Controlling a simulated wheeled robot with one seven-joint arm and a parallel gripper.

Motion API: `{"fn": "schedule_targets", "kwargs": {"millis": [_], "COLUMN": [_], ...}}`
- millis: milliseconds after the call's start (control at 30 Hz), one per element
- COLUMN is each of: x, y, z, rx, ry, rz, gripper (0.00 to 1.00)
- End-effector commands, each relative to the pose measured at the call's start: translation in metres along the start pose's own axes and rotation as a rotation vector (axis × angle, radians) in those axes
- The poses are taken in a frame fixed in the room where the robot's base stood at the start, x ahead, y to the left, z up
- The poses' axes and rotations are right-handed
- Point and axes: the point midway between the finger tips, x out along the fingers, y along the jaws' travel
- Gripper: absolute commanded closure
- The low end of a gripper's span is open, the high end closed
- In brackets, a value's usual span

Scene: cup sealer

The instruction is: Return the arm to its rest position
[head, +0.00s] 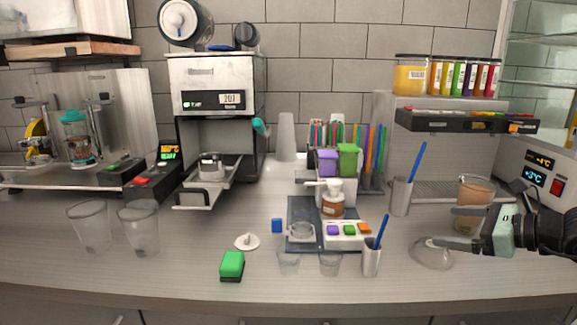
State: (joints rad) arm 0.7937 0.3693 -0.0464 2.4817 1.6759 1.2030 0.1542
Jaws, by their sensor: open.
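My gripper (462,228) reaches in from the right edge, held level above the right end of the counter. Its two fingers are apart, one above the other, and point left. I see nothing held between them. A clear plastic cup with an orange-brown drink (476,192) stands behind the gripper, and the fingers hide part of it; I cannot tell whether they touch. A clear dome lid (431,256) lies on the counter just below the fingers. The cup sealer (211,95) stands at the left middle with its tray pulled out and a ring holder on it.
A steel holder with a blue stick (400,194) stands left of the gripper, another (371,258) nearer the front. A button dispenser (345,232), green sponge (232,265) and clear cups (139,229) occupy the counter. A display box (541,185) stands behind my arm. The front right counter is clear.

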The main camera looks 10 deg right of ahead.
Motion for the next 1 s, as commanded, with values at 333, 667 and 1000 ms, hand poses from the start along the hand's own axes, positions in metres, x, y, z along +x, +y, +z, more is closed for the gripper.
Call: {"fn": "schedule_targets", "kwargs": {"millis": [333,667,1000], "x": [0.004,-0.001,0.027], "y": [0.159,0.159,0.192], "z": [-0.031,-0.036,0.000], "rx": [-0.862,-1.767,-2.327], "ry": [0.346,0.424,0.250], "rz": [0.847,1.221,1.353], "gripper": [0.00,0.00,0.00]}}
